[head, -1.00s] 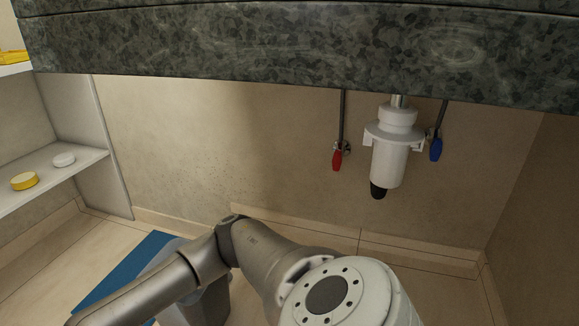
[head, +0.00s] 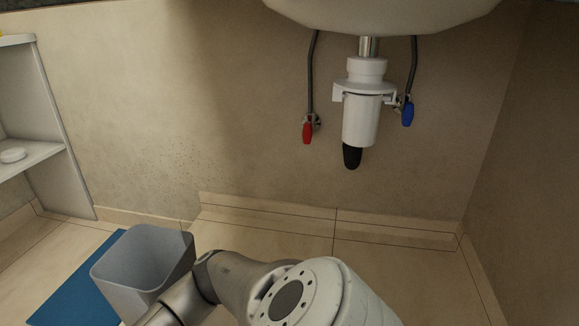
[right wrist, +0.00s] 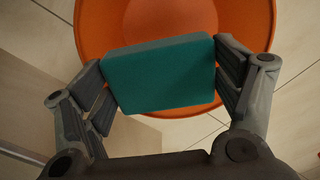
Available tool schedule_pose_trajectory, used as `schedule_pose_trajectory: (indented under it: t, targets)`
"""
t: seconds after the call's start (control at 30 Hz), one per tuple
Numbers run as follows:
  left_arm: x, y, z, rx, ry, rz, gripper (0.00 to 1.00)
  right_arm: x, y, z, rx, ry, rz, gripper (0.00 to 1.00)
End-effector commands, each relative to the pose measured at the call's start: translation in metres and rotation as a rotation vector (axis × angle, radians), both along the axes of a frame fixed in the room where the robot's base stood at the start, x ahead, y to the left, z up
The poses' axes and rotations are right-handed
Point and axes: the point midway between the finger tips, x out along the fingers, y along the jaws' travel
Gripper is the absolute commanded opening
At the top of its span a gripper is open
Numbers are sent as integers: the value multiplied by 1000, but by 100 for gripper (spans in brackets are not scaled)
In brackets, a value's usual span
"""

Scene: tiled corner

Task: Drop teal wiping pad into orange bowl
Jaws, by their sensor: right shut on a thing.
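In the right wrist view, my right gripper (right wrist: 160,82) is shut on the teal wiping pad (right wrist: 158,75), with one finger on each side of it. The orange bowl (right wrist: 245,22) is beyond the pad in that view, its inside facing the camera. The pad overlaps the lower part of the bowl in the picture and hides some of its rim. The gap between pad and bowl cannot be told. Neither the pad nor the bowl shows in the head view, where an arm of mine crosses the bottom. My left gripper is not in view.
A grey bin (head: 128,285) stands by a blue mat (head: 75,282) on the tiled floor. A white drain trap (head: 362,115), a red valve (head: 307,132) and a blue valve (head: 408,114) hang under the sink (head: 385,12). A shelf (head: 30,155) is at left.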

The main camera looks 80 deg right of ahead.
Motion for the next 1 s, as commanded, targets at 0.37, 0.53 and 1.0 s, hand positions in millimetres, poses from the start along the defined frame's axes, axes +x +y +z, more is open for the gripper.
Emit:
schedule_pose_trajectory:
  t: [0.37,0.53,1.0]
  targets:
    - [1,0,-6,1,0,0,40,0,0,-21,1,-1,2,62]
    - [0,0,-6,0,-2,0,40,0,0,-21,1,-1,2,92]
    - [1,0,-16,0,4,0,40,0,0,-19,1,-1,2,100]
